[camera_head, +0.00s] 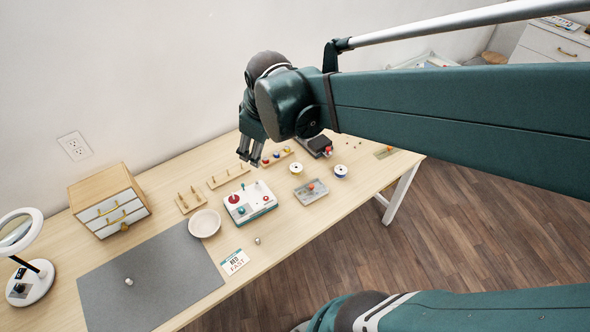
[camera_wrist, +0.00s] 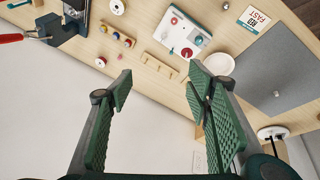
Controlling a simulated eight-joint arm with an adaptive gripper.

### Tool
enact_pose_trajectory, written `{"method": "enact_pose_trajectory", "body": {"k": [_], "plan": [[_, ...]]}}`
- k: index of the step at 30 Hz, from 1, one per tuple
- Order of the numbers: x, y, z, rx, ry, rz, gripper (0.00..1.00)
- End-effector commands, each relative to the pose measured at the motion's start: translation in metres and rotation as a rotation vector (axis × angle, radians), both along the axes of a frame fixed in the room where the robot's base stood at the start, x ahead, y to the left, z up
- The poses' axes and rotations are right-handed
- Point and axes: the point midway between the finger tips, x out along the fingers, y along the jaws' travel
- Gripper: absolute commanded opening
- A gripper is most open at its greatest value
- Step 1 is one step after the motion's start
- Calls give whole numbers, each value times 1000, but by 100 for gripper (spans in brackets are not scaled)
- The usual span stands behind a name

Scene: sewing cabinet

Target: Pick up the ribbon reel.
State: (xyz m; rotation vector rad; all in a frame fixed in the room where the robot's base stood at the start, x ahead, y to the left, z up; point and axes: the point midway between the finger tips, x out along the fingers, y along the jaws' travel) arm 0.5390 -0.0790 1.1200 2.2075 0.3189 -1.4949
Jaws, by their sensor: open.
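Two round white-flanged reels lie on the table in the head view, and I cannot tell for sure which is the ribbon reel. One has a yellowish centre, the left reel (camera_head: 296,168); the other shows a dark blue edge, the right reel (camera_head: 340,171). A white reel (camera_wrist: 117,6) also shows at the top edge of the wrist view. My gripper (camera_head: 249,154) is above the back part of the table, left of both reels. In the wrist view my gripper (camera_wrist: 158,88) is open, with nothing between its fingers.
Peg racks (camera_head: 190,200), one with coloured spools (camera_head: 277,157), stand near the wall. A white box with a red knob (camera_head: 250,202), a grey tray (camera_head: 310,191), a black device (camera_head: 317,146) and a bowl (camera_head: 204,223) stand nearby. The grey mat (camera_head: 165,280) is mostly clear.

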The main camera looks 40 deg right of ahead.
Motion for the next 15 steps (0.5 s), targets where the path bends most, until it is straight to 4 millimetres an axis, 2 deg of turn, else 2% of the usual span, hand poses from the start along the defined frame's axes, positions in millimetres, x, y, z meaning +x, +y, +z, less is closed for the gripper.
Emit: {"method": "enact_pose_trajectory", "body": {"k": [15], "plan": [[48, -54, -47, -88, 130, 230, 50]]}}
